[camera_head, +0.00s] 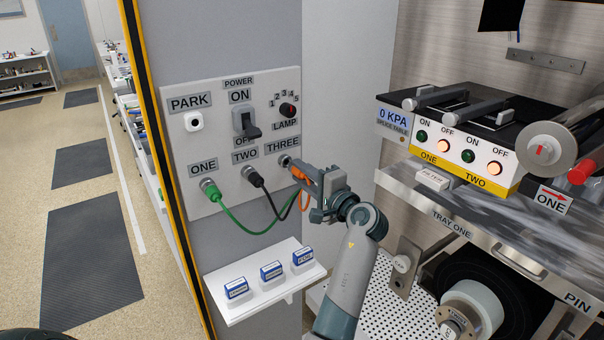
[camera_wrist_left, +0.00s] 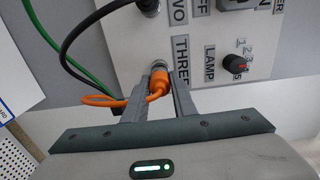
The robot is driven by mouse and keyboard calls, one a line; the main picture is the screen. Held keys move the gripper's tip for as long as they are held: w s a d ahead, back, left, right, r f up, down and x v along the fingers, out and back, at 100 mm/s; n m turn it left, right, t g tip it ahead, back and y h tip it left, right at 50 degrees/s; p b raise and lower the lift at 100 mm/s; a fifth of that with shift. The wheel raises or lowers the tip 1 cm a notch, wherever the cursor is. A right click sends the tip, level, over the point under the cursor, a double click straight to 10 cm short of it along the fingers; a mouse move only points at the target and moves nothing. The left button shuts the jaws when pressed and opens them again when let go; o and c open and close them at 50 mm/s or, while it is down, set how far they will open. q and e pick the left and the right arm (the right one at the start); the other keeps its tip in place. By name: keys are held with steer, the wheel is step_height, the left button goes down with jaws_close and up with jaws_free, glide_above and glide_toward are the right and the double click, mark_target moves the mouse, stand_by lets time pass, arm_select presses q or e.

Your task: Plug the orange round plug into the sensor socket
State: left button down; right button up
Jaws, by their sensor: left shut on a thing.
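The orange round plug (camera_wrist_left: 158,82) is between the fingers of my left gripper (camera_wrist_left: 163,88), which is shut on it. In the head view the left gripper (camera_head: 307,176) is at the panel's right edge, with orange plug and cable (camera_head: 302,192) partly hidden behind the fingers. The plug's front end meets the metal socket under the label THREE (camera_head: 284,160), in line with it; how deep it sits I cannot tell. The orange cable loops down to the left. I read no "sensor" label on any socket. My right gripper is not in view.
A green plug (camera_head: 211,192) is in socket ONE and a black plug (camera_head: 250,174) in socket TWO; their cables hang close by. The power switch (camera_head: 243,122) and lamp knob (camera_head: 288,110) are above. A small white shelf (camera_head: 262,300) with blue-labelled blocks is below.

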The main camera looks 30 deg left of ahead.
arm_select(q)
steer(key=shift+x, duration=1.35)
stand_by(0.3)
steer(key=c, duration=1.4)
jaws_free()
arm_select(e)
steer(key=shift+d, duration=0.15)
